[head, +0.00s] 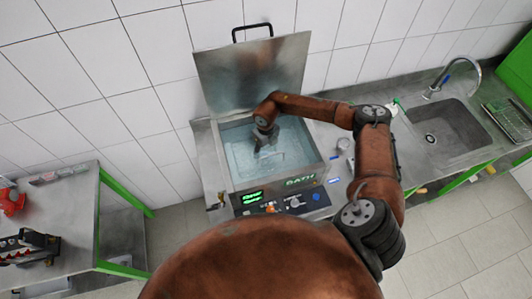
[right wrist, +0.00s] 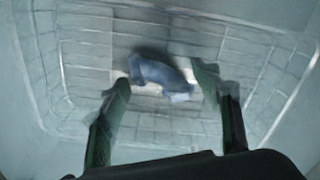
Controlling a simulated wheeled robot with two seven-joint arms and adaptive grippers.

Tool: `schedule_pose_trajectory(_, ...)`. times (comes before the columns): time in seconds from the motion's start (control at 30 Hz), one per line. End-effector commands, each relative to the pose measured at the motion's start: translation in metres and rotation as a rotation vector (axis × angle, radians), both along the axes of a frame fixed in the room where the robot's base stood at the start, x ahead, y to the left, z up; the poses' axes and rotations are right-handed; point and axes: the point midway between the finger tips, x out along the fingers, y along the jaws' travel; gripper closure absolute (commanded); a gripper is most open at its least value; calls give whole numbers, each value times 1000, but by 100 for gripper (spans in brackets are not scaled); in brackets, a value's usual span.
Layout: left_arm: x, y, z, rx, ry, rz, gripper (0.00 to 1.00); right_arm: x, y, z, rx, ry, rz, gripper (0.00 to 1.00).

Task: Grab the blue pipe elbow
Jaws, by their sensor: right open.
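The blue pipe elbow (right wrist: 155,73) lies in the bath's wire basket (right wrist: 85,60), seen in the right wrist view a little beyond and between my fingertips. My right gripper (right wrist: 163,85) is open, with one finger on each side of the elbow; I cannot tell whether either finger touches it. In the head view my right gripper (head: 266,143) reaches down into the open bath (head: 238,163), and the elbow is hidden there by the gripper and arm. My left gripper is not in view.
The bath's lid (head: 250,75) stands raised at the back. Its control panel (head: 285,203) faces front. A sink (head: 445,130) is at right. A side table (head: 60,210) with red and black parts stands at left. The basket walls surround my gripper.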

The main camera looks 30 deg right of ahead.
Motion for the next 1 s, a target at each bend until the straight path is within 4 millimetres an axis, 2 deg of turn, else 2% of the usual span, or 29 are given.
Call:
schedule_pose_trajectory(0.23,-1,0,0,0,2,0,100,0,0,-2,0,-1,0,43)
schedule_pose_trajectory(1.0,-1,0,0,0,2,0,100,0,0,-1,0,-1,-1,96)
